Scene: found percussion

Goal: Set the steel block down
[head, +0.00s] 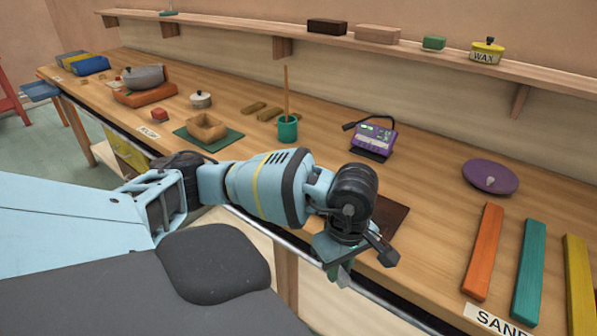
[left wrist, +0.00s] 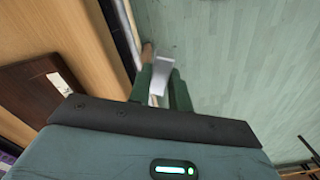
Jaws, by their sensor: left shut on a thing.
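My left gripper (head: 342,272) hangs just off the front edge of the wooden bench, low in the head view. In the left wrist view its two green fingers (left wrist: 164,88) are shut on a pale grey block, the steel block (left wrist: 164,62), with floor behind it. In the head view I cannot make out the block clearly; the gripper and wrist hide most of it. A dark brown board (head: 392,214) lies on the bench beside the wrist, partly hidden; it also shows in the left wrist view (left wrist: 30,98) with a white label. My right gripper is not in view.
A purple device (head: 373,139) and a green cup with a stick (head: 287,129) stand behind the arm. A purple disc (head: 490,176) and orange (head: 484,250), teal (head: 529,272) and yellow bars (head: 579,280) lie right. Bench around the board is mostly clear.

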